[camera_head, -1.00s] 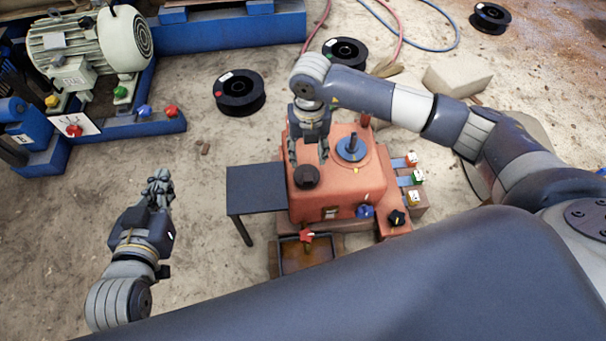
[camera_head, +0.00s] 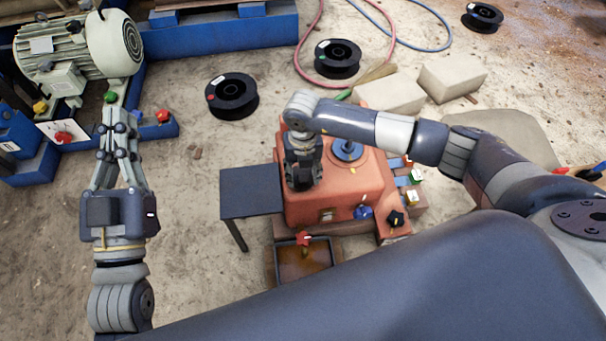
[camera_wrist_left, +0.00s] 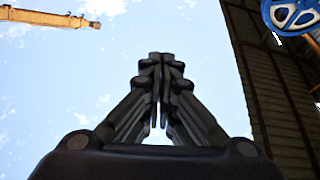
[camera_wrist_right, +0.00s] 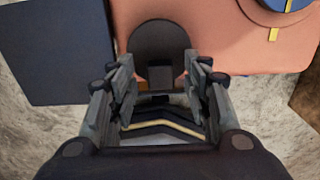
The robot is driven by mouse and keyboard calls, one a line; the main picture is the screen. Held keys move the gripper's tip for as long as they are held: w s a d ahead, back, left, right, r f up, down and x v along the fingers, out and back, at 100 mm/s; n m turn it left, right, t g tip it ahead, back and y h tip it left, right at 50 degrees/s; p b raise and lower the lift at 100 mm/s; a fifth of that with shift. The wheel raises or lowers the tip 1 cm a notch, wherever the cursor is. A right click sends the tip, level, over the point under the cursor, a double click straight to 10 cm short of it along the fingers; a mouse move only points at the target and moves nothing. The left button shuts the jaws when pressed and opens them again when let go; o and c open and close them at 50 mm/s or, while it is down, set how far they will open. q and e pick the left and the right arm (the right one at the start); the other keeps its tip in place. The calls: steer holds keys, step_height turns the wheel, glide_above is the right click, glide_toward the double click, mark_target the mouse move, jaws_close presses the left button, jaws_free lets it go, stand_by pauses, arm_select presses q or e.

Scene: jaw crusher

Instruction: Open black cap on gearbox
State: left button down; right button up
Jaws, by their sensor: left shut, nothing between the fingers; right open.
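The orange gearbox (camera_head: 345,195) stands on the ground right of centre in the head view. Its black cap (camera_wrist_right: 160,45) shows in the right wrist view, on top of the orange housing. In the head view my right gripper hides the cap. My right gripper (camera_wrist_right: 155,75) is open and points down over the cap. The cap lies in line with the gap between its fingers, and I cannot tell whether they touch it. My left gripper (camera_head: 120,120) is shut, empty and away from the gearbox at the left. In the left wrist view its fingertips (camera_wrist_left: 161,58) meet against the sky.
A dark side table (camera_head: 250,190) stands left of the gearbox. An open tray (camera_head: 305,265) with a red valve (camera_head: 303,239) is at its front. A blue cap (camera_head: 348,148) is on the gearbox top. Black spools and concrete blocks (camera_head: 450,78) lie behind.

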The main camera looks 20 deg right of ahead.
arm_select(q)
steer(key=shift+s+r+t, duration=0.2)
steer(key=shift+r+t, duration=0.1)
steer(key=shift+r, duration=0.15)
arm_select(e)
steer(key=shift+f, duration=0.3)
jaws_close()
